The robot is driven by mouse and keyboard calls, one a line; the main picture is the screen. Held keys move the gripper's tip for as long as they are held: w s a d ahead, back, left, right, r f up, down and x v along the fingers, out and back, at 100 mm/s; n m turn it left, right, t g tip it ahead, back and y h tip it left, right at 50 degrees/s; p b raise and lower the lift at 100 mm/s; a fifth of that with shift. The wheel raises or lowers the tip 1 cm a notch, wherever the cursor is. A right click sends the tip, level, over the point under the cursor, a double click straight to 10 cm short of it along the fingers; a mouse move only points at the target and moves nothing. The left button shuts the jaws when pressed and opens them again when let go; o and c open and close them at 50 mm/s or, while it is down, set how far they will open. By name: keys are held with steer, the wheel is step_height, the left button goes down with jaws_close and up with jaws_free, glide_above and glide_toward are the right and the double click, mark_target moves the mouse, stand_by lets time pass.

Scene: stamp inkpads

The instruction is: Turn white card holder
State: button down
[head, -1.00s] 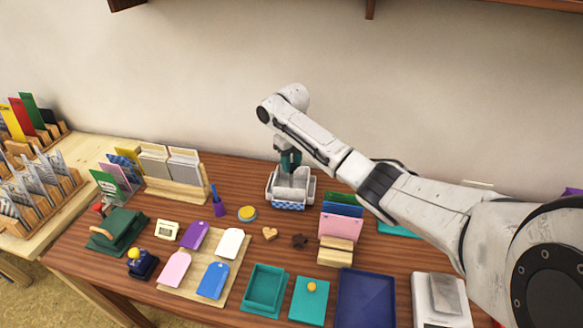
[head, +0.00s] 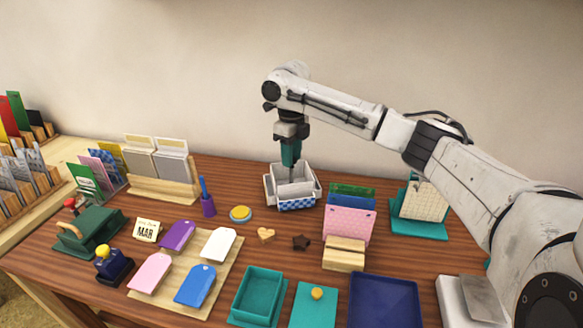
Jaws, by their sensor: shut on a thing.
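The white card holder (head: 312,186) stands at the back middle of the wooden table in the head view. It is a white open-topped box with cards inside, and a blue-and-white checked piece shows at its front. My gripper (head: 290,172) points down into the holder from above and is shut on it. The fingertips are partly hidden, so the exact point of contact is not clear.
A pink card stand (head: 348,222) is close at right. A purple pen cup (head: 208,204) and a yellow-topped round tin (head: 240,214) are at left. A wooden card rack (head: 165,188) stands further left. A teal stand (head: 418,228) is at right.

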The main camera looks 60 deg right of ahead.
steer(key=shift+r+n+b, duration=0.1)
steer(key=shift+n+b, duration=0.2)
steer(key=shift+b, duration=0.6)
steer(key=c, duration=0.8)
jaws_free()
step_height(320, 180, up, 11)
steer(key=shift+f+p, duration=0.15)
steer(key=shift+p, duration=0.5)
